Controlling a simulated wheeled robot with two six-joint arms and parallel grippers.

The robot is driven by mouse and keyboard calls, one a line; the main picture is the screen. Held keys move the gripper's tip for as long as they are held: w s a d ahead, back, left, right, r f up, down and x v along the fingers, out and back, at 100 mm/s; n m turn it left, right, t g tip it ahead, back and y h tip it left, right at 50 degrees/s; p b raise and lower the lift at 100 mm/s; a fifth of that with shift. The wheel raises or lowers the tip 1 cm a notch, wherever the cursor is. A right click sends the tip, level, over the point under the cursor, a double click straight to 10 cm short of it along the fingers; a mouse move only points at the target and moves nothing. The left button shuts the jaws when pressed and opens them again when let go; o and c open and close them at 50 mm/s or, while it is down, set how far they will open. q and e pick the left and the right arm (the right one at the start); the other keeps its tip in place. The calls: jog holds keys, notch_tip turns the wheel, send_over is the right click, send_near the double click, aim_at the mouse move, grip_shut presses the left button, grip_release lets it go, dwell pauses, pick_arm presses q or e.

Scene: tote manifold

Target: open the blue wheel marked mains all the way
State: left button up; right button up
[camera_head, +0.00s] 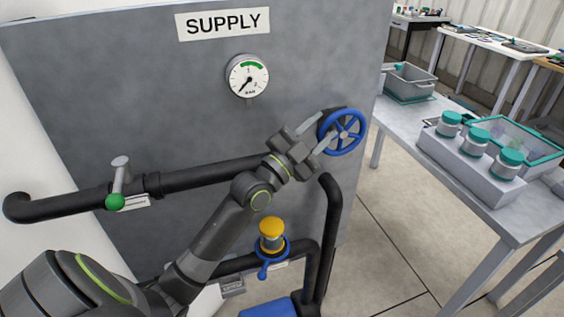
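The blue wheel (343,131) is a spoked handwheel at the right part of the grey panel. My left gripper (327,127) is at the wheel's left side, with its two light grey fingers spread apart. One finger is near the upper left of the rim and the other reaches across the lower left. I cannot tell whether they touch the rim. The wheel's hub and mount are partly hidden, and no mains label is visible. My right gripper is not in view.
A SUPPLY sign (223,23) and a round gauge (248,76), needle at lower left, are on the panel. A green-tipped lever (117,190) and a yellow-topped valve (271,236) sit on black pipes. A table (400,122) with jars and totes stands at right.

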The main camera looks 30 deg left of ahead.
pick_arm(q)
jog(key=v, duration=1.3)
jog(key=shift+s+a, duration=0.15)
jog(key=shift+s, duration=0.25)
jog(key=shift+f, duration=0.1)
